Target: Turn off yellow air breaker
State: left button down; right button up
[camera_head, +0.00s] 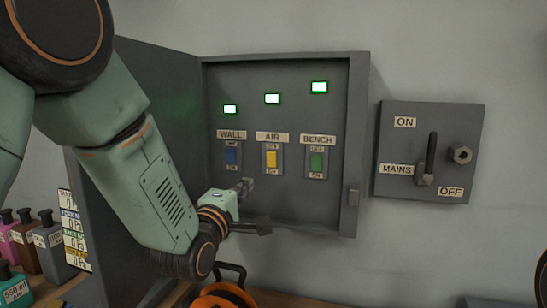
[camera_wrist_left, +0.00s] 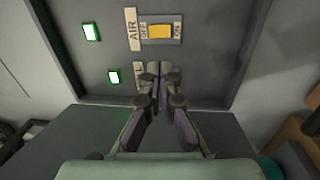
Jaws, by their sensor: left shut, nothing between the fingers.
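The yellow air breaker (camera_head: 271,159) sits in the middle of the open grey breaker box, under the AIR label (camera_head: 272,137). It also shows at the top of the left wrist view (camera_wrist_left: 160,31), between its OFF and ON marks. A lit green-rimmed lamp (camera_head: 272,98) is above it. My left gripper (camera_head: 247,186) is shut and empty, below and a little left of the yellow breaker in the head view. In the wrist view its fingertips (camera_wrist_left: 162,70) are together, apart from the breaker in the picture. My right gripper is not in view.
The blue wall breaker (camera_head: 231,157) and green bench breaker (camera_head: 316,162) flank the yellow one, with lit lamps above. The box's right rim (camera_head: 357,130) juts out. A mains lever (camera_head: 430,160) is to the right. Bottles (camera_head: 50,240) and an orange object (camera_head: 222,296) are below.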

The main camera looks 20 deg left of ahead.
pick_arm(q)
jog(key=p, duration=0.3)
send_near(271, 156)
jog(key=w, duration=0.5)
jog(key=shift+w+r, duration=0.15)
jog(key=shift+r, duration=0.15)
jog(key=shift+w+d+r, duration=0.1)
jog(key=shift+w, duration=0.6)
jog(key=shift+w, duration=0.15)
